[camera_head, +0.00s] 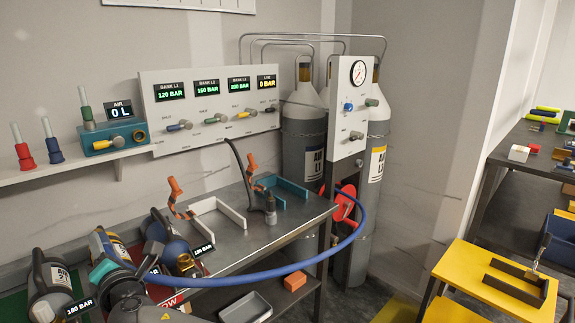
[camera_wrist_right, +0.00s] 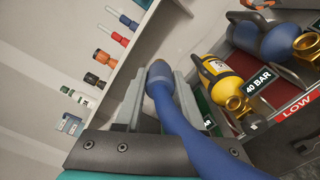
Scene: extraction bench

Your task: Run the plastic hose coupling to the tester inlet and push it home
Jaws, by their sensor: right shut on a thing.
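The blue hose (camera_head: 290,268) runs from my right gripper (camera_head: 148,262) in an arc over the bench front to the cylinder stand. In the right wrist view, my right gripper (camera_wrist_right: 158,92) is shut on the blue-grey plastic hose coupling (camera_wrist_right: 158,72) at the hose's end. The coupling is mostly hidden in the head view. The teal tester (camera_head: 98,138), with an "AIR 0 L" display, stands on the wall shelf, up and away from the gripper. It has a yellow-tipped fitting and a brass ring on its front; I cannot tell which is the inlet. My left gripper is not in view.
Red and blue fittings (camera_head: 23,150) stand on the shelf (camera_head: 75,165) left of the tester. Small gas cylinders (camera_head: 48,280) crowd the bench beside my right gripper. The gauge panel (camera_head: 210,110) is right of the tester. The bench's middle (camera_head: 235,240) has bare room.

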